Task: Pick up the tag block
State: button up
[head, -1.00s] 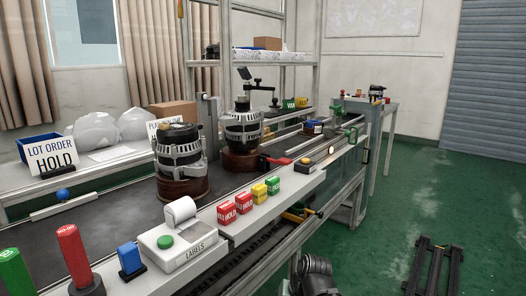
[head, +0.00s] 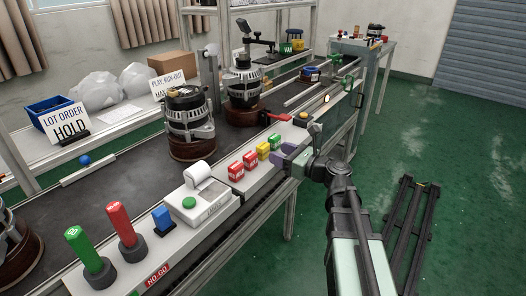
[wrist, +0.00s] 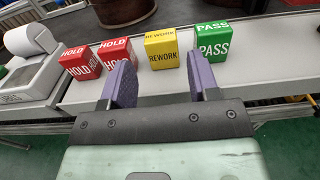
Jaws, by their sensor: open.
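Tag blocks stand in a row on the white ledge along the conveyor's front edge. In the head view they are two red HOLD blocks (head: 235,170) (head: 250,160), a yellow REWORK block (head: 263,151) and a green PASS block (head: 275,142). My gripper (head: 292,160) is open and empty, just in front of the row at its green end. In the wrist view its purple fingers (wrist: 161,80) point toward the row. The yellow block (wrist: 161,49) lies between their lines, the green block (wrist: 210,42) beyond the right finger, and the red blocks (wrist: 115,58) (wrist: 80,62) to the left.
A label printer (head: 197,203) stands left of the blocks. Red (head: 120,223) and green (head: 84,249) cylinders and a blue block (head: 162,217) stand nearer. Alternators (head: 188,115) (head: 243,88) sit on the belt behind. A red-handled clamp (head: 275,117) is beyond the row.

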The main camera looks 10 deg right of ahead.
aim_at(267, 147)
jog(key=x, duration=0.5)
jog(key=shift+w+a, duration=0.1)
jog(key=shift+r, duration=0.1)
jog(key=c, duration=0.7)
notch_tip(267, 147, up, 20)
jog(key=p, duration=2)
jog(key=shift+r, duration=0.1)
